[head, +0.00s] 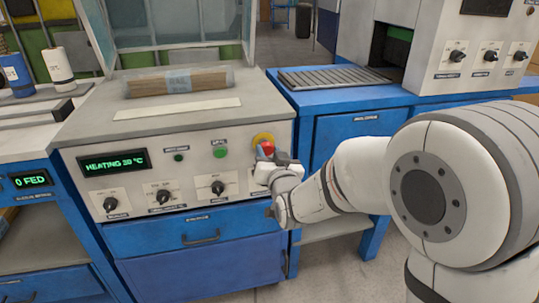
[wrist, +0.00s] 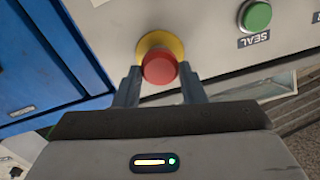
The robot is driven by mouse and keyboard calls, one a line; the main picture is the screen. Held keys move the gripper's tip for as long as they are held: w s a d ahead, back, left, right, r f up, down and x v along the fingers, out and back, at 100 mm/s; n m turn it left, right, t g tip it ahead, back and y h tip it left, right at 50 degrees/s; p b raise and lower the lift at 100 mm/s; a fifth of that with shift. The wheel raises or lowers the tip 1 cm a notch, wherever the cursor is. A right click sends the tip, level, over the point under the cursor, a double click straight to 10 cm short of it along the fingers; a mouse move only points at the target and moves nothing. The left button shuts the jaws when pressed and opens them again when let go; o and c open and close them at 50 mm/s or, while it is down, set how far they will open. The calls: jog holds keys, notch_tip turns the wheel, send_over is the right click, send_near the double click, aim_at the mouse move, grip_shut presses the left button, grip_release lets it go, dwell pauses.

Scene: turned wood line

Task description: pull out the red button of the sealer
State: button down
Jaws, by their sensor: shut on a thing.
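The sealer (head: 105,134) is a pale machine on a blue cabinet, with a lit display (head: 114,162) reading HEATING and a temperature. Its red button (head: 267,148) sits on a yellow round base at the right end of the front panel. In the wrist view the red button (wrist: 159,68) lies between the fingertips of my gripper (wrist: 157,85). The fingers stand on both sides of the button and are shut on it. In the head view my gripper (head: 278,160) is at the panel and partly covers the button's lower side.
A green button (wrist: 257,16) labelled SEAL is beside the red one. Black knobs (head: 217,187) line the panel below. A wrapped bundle (head: 178,82) lies on top of the sealer. A blue roller table (head: 332,77) stands close on the right.

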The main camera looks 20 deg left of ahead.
jog(key=c, duration=0.9)
grip_release()
jog(key=shift+s+d, duration=0.1)
jog(key=shift+s, duration=0.05)
jog(key=p+v, duration=0.1)
jog(key=v, duration=0.6)
jog(key=shift+s+d, duration=0.2)
jog(key=shift+s, duration=0.15)
